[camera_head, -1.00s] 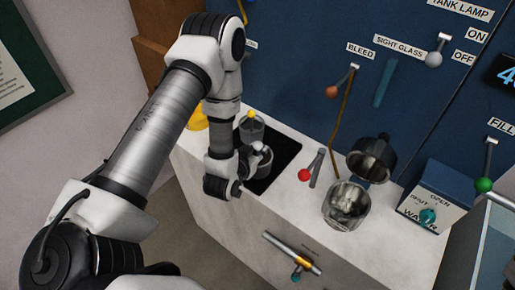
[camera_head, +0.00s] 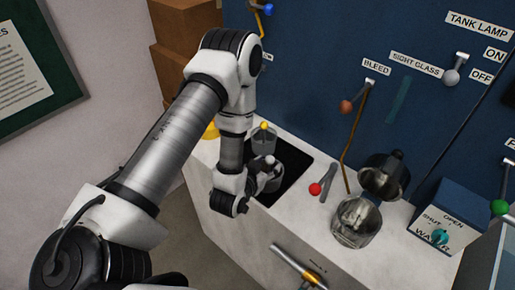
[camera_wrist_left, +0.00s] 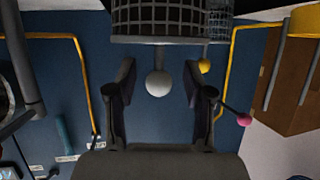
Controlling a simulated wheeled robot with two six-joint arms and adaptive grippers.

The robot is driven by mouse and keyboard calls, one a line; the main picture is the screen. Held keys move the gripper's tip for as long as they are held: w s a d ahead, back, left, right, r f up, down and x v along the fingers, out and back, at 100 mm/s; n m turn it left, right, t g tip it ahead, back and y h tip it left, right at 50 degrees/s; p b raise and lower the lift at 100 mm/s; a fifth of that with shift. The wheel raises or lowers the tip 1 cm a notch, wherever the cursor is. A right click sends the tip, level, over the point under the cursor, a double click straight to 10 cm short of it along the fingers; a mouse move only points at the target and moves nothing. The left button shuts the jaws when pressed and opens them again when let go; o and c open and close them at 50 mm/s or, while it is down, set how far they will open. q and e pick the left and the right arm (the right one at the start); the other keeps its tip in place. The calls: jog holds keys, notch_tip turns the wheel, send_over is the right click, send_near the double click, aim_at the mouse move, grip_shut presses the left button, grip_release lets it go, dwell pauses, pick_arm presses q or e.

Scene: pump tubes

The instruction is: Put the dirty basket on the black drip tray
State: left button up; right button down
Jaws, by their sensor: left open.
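A grey mesh basket with a pale grey knob (camera_wrist_left: 158,82) fills the top of the left wrist view (camera_wrist_left: 170,18). In the head view it stands at the black drip tray (camera_head: 297,160), partly hidden by my gripper. My left gripper (camera_head: 256,172) is open, with its fingers on both sides of the pale knob and gaps between. A second container with a yellow knob (camera_head: 264,125) stands behind; its knob also shows in the left wrist view (camera_wrist_left: 205,66). I cannot tell from the mesh which one is dirty. My right gripper is out of view.
A red-knobbed lever (camera_head: 315,188) stands right of the tray. The blue panel with levers rises behind. The counter's front edge is close to my wrist.

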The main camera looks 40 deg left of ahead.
aim_at(268, 165)
pick_arm(q)
jog(key=p+v, duration=0.5)
jog(key=v, duration=0.5)
jog(key=s+d+f+g+h, duration=0.1)
jog(key=s+d+f+g, duration=0.1)
jog(key=s+f+g, duration=0.4)
jog(key=s+d+f+g+h, duration=0.1)
jog(key=s+d+f+g, duration=0.2)
jog(key=s+f+g, duration=0.3)
jog(key=s+g, duration=0.1)
jog(key=s, duration=0.3)
jog(key=shift+d+f+m, duration=0.25)
jog(key=shift+f+m, duration=0.1)
jog(key=shift+m, duration=0.05)
jog(key=shift+s+a, duration=0.1)
